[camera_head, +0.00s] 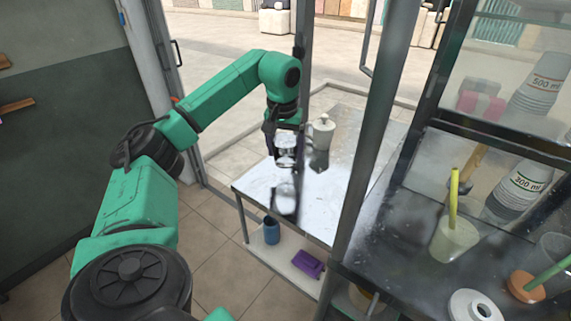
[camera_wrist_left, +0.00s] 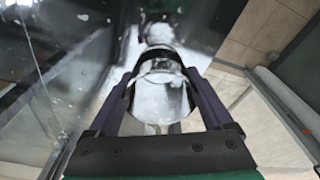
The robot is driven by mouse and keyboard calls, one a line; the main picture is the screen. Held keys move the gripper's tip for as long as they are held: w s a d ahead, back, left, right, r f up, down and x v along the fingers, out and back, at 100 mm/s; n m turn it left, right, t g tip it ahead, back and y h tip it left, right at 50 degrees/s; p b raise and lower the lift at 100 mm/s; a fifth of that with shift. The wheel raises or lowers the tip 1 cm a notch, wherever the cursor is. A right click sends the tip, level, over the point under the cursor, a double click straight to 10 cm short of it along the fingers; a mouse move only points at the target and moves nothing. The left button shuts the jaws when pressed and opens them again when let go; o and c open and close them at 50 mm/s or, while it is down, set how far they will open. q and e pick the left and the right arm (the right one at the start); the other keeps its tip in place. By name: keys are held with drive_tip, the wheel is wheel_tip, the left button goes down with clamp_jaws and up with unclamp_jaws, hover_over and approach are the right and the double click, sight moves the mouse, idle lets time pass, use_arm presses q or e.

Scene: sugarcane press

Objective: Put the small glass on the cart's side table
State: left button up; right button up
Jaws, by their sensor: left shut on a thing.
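The small clear glass (camera_head: 286,158) is in my left gripper (camera_head: 284,148), upright, over the metal side table (camera_head: 258,180). The left gripper is shut on its sides, and its reflection shows in the tabletop below, with a small gap between. In the left wrist view the glass (camera_wrist_left: 160,95) sits between the two fingers (camera_wrist_left: 160,100). My right gripper is not in view.
A post (camera_head: 368,130) rises at the table's right. The lower shelf holds a blue cup (camera_head: 271,231) and a purple item (camera_head: 308,263). The table's front left is clear.

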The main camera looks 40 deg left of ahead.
sight(286, 164)
use_arm(q)
wheel_tip(286, 164, down, 5)
drive_tip(key=shift+f, duration=0.1)
drive_tip(key=o, duration=1.2)
drive_tip(key=r, duration=0.4)
drive_tip(key=s+r, duration=0.1)
drive_tip(key=r, duration=0.3)
drive_tip(key=d+r, duration=0.1)
drive_tip(key=r, duration=0.3)
drive_tip(key=shift+s+r, duration=0.1)
drive_tip(key=shift+s, duration=0.2)
